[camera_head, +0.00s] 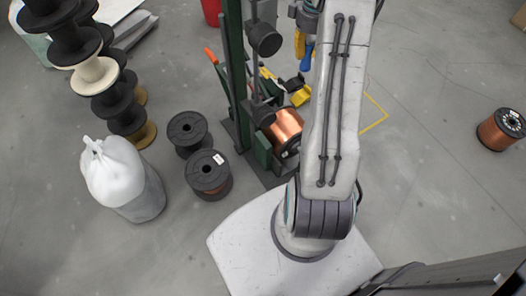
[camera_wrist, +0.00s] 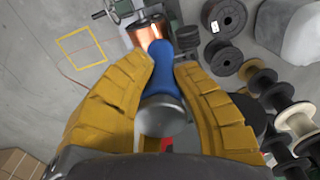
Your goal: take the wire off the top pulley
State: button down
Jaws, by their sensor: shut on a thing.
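The green upright stand (camera_head: 236,75) carries a dark upper pulley (camera_head: 264,39) and a dark lower pulley (camera_head: 263,114). I cannot make out the wire on the upper pulley. My gripper (camera_head: 300,44) is to the right of the upper pulley in the head view, partly hidden by my arm. In the wrist view its yellow fingers (camera_wrist: 166,100) are closed around a blue thing (camera_wrist: 162,60) with a rounded grey end. I cannot tell what it is. A copper spool (camera_head: 285,126) sits low on the stand; it also shows in the wrist view (camera_wrist: 145,31).
Two dark spools (camera_head: 187,130) (camera_head: 208,174), a white sack (camera_head: 112,168) and stacked spools (camera_head: 95,76) stand on the left. Another copper spool (camera_head: 501,129) lies far right. A yellow-black tool (camera_head: 299,92) is beside the stand. The right floor is mostly clear.

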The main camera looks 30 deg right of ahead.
jog(key=shift+w+d+f+b, duration=0.1)
jog(key=shift+d+f+b, duration=0.2)
jog(key=shift+d+f, duration=0.65)
jog(key=shift+d+f+b, duration=0.3)
jog(key=shift+d+f, duration=0.35)
jog(key=shift+f, duration=0.45)
